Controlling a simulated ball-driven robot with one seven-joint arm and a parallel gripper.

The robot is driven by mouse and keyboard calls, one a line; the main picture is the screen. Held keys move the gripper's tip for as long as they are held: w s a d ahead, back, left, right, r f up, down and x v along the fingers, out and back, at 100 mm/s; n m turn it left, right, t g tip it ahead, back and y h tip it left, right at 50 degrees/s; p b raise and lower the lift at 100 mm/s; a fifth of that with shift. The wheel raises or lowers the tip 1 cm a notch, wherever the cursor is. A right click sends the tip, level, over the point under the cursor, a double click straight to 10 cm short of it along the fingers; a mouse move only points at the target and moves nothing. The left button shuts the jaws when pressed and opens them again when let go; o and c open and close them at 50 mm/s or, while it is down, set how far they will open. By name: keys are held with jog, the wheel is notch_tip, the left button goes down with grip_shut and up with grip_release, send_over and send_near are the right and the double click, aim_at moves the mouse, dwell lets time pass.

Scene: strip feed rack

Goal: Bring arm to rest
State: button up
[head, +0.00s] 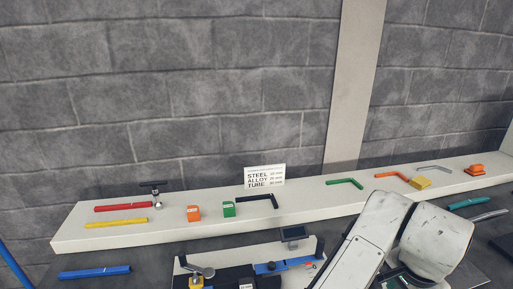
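My arm, with worn white links, rises from the bottom right of the head view and covers part of the bench. Its end is not visible, so my gripper is out of view. I cannot see whether it holds anything.
A pale shelf (310,207) along the block wall carries a red strip (123,206), a yellow strip (116,223), orange (193,213) and green (229,209) blocks, hex keys and a sign (265,176). A white-framed fixture (315,244) stands left of my arm. A blue strip (94,272) lies front left.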

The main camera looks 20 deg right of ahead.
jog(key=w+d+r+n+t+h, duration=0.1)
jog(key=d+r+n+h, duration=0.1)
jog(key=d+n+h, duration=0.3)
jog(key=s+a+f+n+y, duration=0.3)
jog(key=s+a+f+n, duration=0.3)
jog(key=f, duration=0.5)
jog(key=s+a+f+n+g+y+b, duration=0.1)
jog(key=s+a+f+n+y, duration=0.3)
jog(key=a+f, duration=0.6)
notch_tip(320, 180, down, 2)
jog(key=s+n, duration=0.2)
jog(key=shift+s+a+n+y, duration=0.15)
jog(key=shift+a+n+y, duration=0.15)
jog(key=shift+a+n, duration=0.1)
